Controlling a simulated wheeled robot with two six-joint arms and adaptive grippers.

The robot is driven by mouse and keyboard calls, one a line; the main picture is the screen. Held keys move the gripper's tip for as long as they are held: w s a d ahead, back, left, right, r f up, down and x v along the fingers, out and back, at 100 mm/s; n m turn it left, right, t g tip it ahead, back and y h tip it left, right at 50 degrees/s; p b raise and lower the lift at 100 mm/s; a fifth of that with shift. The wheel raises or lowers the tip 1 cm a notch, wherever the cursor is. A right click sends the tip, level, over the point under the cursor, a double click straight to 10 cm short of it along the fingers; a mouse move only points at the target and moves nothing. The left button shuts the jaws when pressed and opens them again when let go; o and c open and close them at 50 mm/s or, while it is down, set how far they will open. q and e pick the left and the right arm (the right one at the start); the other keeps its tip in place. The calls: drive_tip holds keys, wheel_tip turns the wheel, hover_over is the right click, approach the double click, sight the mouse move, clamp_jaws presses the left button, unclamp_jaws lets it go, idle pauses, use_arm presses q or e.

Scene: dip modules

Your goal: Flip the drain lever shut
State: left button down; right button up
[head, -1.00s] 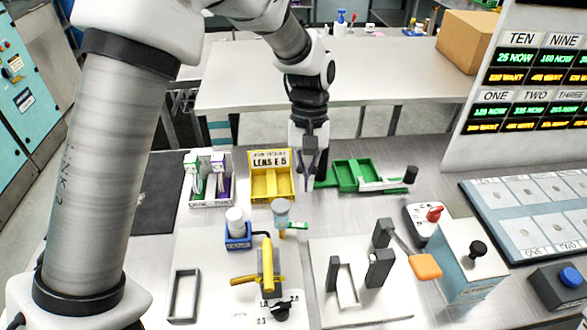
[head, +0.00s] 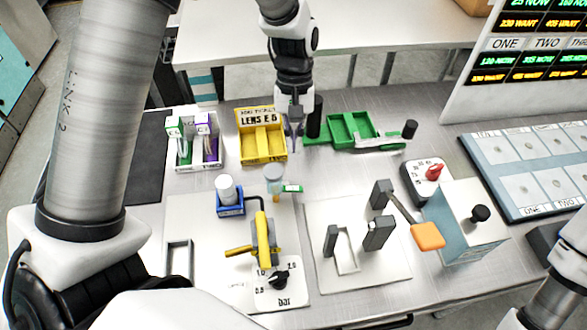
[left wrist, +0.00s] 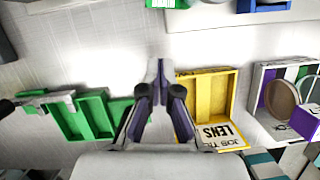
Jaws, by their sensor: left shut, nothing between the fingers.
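No lever carries a readable drain label. A yellow upright fixture (head: 262,240) stands on the pale left plate, with a short yellow lever (head: 239,251) sticking out to its left. A grey lever with an orange paddle (head: 428,236) reaches out over the right plate's edge. My left gripper (head: 295,142) is shut and empty, pointing down between the yellow tray and the green tray, well behind both levers and touching neither. In the left wrist view the shut fingers (left wrist: 160,85) hang over bare table. My right gripper is out of frame.
The yellow lens tray (head: 279,145), green tray (head: 352,128) and white bin (head: 193,155) line the back. A blue holder (head: 231,206), clear cup (head: 273,178), black bar knob (head: 279,279) and blue-grey box (head: 467,225) crowd the front. A grey clamp fixture (head: 378,232) stands between.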

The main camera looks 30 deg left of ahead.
sight(290, 192)
use_arm(q)
drive_tip(key=x, duration=0.4)
drive_tip(key=shift+s+r, duration=0.1)
drive_tip(key=s, duration=0.1)
drive_tip(key=s+d+f+p, duration=0.1)
drive_tip(key=shift+s+d, duration=0.25)
drive_tip(key=shift+s, duration=0.1)
drive_tip(key=shift+s+d, duration=0.2)
drive_tip(key=shift+s, duration=0.15)
drive_tip(key=shift+w+a+f, duration=0.1)
